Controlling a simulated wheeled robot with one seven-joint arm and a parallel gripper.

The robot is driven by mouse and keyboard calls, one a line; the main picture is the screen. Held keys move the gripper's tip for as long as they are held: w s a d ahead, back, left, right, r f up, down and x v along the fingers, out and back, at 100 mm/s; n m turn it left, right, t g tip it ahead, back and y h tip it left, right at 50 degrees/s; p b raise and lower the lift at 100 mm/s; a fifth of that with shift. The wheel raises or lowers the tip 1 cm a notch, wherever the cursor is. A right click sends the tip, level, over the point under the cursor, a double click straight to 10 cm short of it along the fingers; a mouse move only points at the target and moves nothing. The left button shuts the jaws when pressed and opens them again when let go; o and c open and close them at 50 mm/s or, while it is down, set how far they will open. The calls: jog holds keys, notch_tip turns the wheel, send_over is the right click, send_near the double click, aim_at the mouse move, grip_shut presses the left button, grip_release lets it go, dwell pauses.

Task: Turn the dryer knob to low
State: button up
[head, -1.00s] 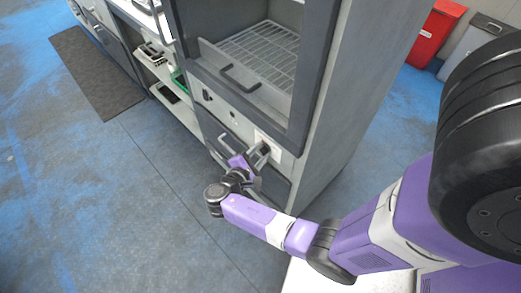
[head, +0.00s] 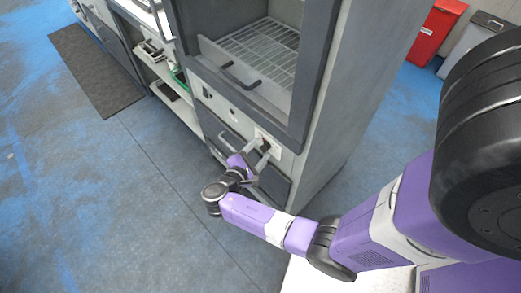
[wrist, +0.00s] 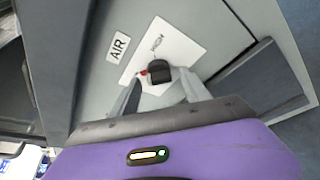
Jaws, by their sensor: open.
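The dryer knob is a black knob (wrist: 160,72) on a white label plate (wrist: 178,48) in the wrist view. A red mark shows at its left side, and the word HIGH is printed above it. My gripper (wrist: 162,82) is open, with one grey finger on each side of the knob. I cannot tell whether either finger touches it. In the head view my gripper (head: 258,152) is in front of the dryer's lower front panel, by the white plate (head: 270,141); the knob is mostly hidden there.
The tall grey dryer cabinet (head: 345,95) has a wire rack (head: 262,50) and a handle (head: 240,78) above my gripper. An AIR label (wrist: 118,48) is left of the plate. Blue floor (head: 110,200) is open at left. A red bin (head: 434,32) stands behind.

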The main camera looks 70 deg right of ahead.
jog(key=v, duration=0.6)
jog(key=shift+a, duration=0.4)
jog(key=shift+w+r, duration=0.1)
